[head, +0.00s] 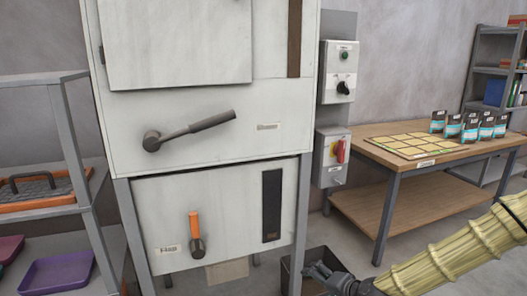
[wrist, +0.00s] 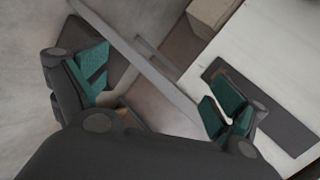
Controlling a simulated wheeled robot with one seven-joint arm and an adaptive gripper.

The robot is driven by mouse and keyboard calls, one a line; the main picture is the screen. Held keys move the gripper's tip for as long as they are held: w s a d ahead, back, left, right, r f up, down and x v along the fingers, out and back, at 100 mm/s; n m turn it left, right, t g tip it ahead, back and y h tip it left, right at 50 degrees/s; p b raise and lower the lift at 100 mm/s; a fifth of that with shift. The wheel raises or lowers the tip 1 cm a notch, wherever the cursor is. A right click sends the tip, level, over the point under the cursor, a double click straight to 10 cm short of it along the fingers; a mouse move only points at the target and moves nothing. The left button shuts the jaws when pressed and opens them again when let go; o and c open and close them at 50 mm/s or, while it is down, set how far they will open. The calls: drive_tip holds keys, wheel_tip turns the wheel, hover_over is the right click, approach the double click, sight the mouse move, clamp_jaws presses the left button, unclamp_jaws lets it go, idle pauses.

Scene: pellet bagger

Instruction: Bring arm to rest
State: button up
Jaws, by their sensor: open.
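My gripper (head: 322,272) is at the lower middle of the head view, in front of the machine's right leg and over a dark bin. My arm, in a yellowish ribbed sleeve, reaches in from the lower right. In the wrist view my gripper (wrist: 155,95) has its green-padded fingers spread wide with nothing between them. The white pellet bagger cabinet (head: 210,120) stands on grey legs in front of me. It has a grey lever (head: 190,130) slanting up to the right and an orange-handled lever (head: 195,232) standing upright below it.
A dark bin (head: 290,265) stands on the floor near my gripper. A control box with a red switch (head: 340,150) is on the cabinet's right. A wooden table (head: 430,160) with a yellow-squared board and several pouches stands at right. A grey shelf (head: 60,120) with trays is at left.

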drive_tip(key=s+a+f+n+g+h, duration=0.1)
drive_tip(key=s+f+n+g+h, duration=0.2)
drive_tip(key=s+f, duration=1.3)
drive_tip(key=s+d+f+n+g+h, duration=0.1)
drive_tip(key=s+d+f+n+g, duration=0.15)
drive_tip(key=s, duration=0.55)
drive_tip(key=s+d+f+n+g+h, duration=0.15)
drive_tip(key=s+f, duration=0.25)
drive_tip(key=s, duration=0.4)
drive_tip(key=s+d+f+n+g, duration=0.1)
drive_tip(key=s+d+f+g, duration=0.15)
drive_tip(key=s, duration=0.55)
wheel_tip(320, 180, up, 16)
drive_tip(key=p, duration=1.6)
drive_tip(key=shift+d+f, duration=0.15)
drive_tip(key=shift+d, duration=0.15)
